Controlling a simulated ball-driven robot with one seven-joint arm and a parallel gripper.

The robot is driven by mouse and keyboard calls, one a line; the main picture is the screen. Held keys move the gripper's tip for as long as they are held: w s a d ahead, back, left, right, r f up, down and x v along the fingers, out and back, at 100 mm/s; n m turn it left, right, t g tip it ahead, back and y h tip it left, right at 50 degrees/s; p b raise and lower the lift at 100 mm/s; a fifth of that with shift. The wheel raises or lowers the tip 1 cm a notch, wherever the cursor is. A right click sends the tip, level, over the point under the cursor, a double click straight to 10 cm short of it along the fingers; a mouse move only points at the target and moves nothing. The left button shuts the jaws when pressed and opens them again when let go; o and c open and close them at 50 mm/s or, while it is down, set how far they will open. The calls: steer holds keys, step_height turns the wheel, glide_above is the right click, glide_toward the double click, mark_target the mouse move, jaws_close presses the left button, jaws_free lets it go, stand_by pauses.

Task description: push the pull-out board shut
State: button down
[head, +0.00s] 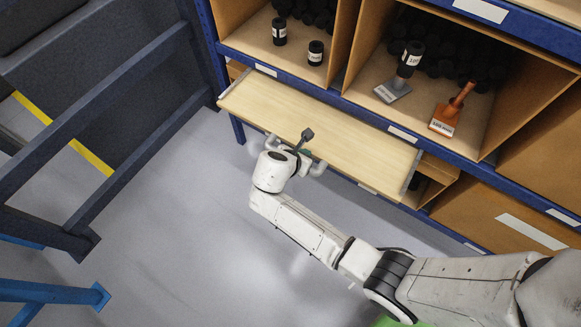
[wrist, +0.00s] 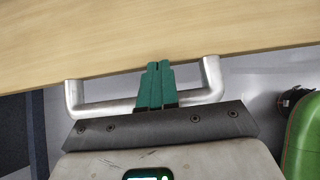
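The pull-out board (head: 320,125) is a pale wooden panel sticking out from the blue-framed shelf, below the lower open compartments. A silver bar handle (wrist: 90,108) is on its front edge; in the head view my arm partly covers it. My gripper (head: 304,152) is at the middle of the board's front edge. In the wrist view its green fingers (wrist: 157,68) are together, with only a thin line between them. They cross the middle of the handle bar, and their tips reach the board's edge. The bar does not show between the fingers; whether they touch the board is unclear.
Black labelled cylinders (head: 279,31) stand in the left compartment. A grey-based tool (head: 393,89) and an orange tool (head: 444,118) are in the right one. Dark railings (head: 90,100) stand at left, and a blue beam (head: 50,291) at lower left. Grey floor between is clear.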

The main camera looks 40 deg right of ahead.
mark_target(330, 121)
steer(key=w+d, duration=0.1)
steer(key=d, duration=0.3)
steer(key=w+d, duration=0.2)
steer(key=d, duration=0.3)
steer(key=w+d, duration=0.1)
steer(key=d, duration=0.4)
steer(key=shift+w, duration=0.2)
steer(key=shift+p, duration=0.35)
